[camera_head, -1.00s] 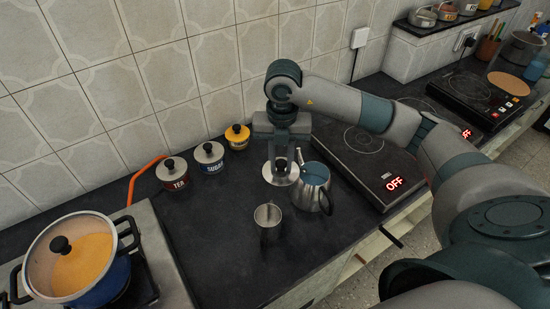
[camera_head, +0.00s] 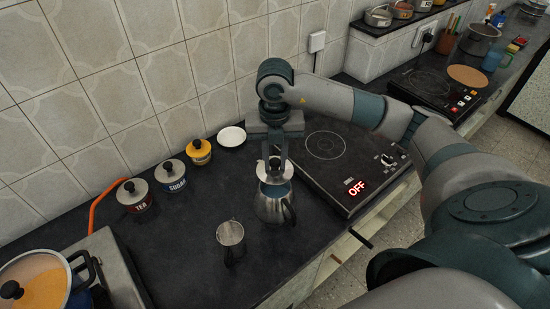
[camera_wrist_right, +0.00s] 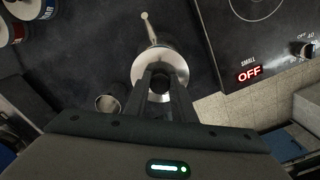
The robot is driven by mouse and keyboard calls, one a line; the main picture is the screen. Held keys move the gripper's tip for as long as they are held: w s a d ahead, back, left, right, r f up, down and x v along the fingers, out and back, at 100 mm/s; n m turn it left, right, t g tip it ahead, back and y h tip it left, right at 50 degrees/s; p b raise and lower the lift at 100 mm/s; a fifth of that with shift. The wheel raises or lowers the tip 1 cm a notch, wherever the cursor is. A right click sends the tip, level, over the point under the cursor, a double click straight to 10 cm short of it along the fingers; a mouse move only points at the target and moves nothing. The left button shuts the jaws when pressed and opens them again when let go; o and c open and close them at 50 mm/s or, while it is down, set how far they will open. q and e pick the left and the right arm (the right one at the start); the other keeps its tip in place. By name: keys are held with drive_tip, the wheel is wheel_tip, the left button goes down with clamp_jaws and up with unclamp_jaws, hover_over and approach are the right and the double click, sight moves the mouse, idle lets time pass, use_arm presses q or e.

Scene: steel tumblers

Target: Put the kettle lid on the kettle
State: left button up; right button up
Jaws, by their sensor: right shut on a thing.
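The kettle (camera_head: 271,210) is steel and stands upright on the dark counter, its spout and dark handle showing. Its open top shows a blue inside in the head view. My right gripper (camera_head: 274,163) points down, shut on the knob of the pale round kettle lid (camera_head: 264,173). The lid is held above the kettle, over the back of its opening. In the right wrist view the lid (camera_wrist_right: 145,68) hides most of the kettle (camera_wrist_right: 150,28), whose spout sticks out beyond it. I cannot tell the exact gap. My left gripper is not in view.
A steel tumbler (camera_head: 230,236) stands front left of the kettle. Tea (camera_head: 134,195), sugar (camera_head: 171,175) and yellow (camera_head: 199,151) jars and a white saucer (camera_head: 232,136) stand near the wall. A hob (camera_head: 345,160) is to the right, a pot (camera_head: 40,285) at lower left.

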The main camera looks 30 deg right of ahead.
sight(275, 172)
drive_tip(key=shift+f+b, duration=0.15)
drive_tip(key=shift+b, duration=0.15)
drive_tip(key=shift+f+b, duration=2.2)
drive_tip(key=shift+f, duration=0.35)
drive_tip(key=shift+b, duration=0.3)
drive_tip(key=shift+f+b, duration=0.7)
drive_tip(key=shift+f, duration=0.15)
drive_tip(key=o, duration=1.1)
drive_tip(key=shift+o, duration=0.2)
